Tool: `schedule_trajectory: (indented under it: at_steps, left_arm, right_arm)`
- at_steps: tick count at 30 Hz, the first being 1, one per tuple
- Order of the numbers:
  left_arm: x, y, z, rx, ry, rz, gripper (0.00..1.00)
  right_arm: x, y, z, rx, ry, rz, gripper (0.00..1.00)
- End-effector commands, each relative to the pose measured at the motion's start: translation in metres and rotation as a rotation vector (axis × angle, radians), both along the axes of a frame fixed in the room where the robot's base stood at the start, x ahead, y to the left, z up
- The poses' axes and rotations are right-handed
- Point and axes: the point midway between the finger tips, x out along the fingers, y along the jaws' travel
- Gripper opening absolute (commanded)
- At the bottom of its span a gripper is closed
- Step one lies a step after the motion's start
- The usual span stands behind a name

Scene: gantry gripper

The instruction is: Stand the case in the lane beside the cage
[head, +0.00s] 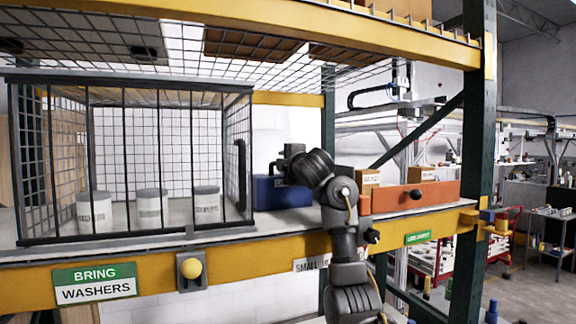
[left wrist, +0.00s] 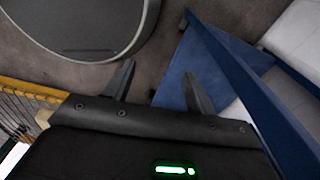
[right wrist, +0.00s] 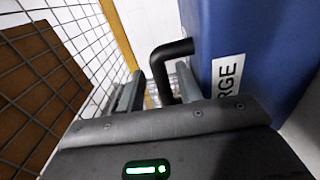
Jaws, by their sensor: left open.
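The blue case (head: 292,192) stands on the shelf right of the wire cage (head: 130,241), partly hidden by my right arm. In the right wrist view the case (right wrist: 240,40) is close on the right, with a white label ending in "RGE". Its black handle (right wrist: 163,75) reaches in between the fingers of my right gripper (right wrist: 158,85). I cannot tell whether they press on it. In the head view my right gripper (head: 279,169) is at the case's upper left. My left gripper (left wrist: 160,82) is open and empty above the floor, outside the head view.
Several lidded tubs (head: 152,208) stand inside the cage. An orange bin (head: 425,196) and cardboard boxes (head: 421,174) are right of the case. A yellow beam (head: 250,255) with signs and a yellow knob (head: 191,268) runs along the shelf front. A wire deck hangs overhead.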

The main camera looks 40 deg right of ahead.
Motion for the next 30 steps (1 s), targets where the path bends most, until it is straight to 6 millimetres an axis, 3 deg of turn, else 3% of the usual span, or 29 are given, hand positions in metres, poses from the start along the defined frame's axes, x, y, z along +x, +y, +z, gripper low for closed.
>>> schedule_trajectory:
  at_steps: [19,30]
  left_arm:
    - [0.000,0.000,-0.075,0.000,0.000,0.000,0.56]
    - [0.000,0.000,-0.083,0.000,0.000,0.000,0.56]
  right_arm:
    - [-0.096,0.034,-0.005,0.004,-0.009,-0.001,0.36]
    - [-0.111,0.038,-0.002,0.000,0.001,-0.002,0.36]
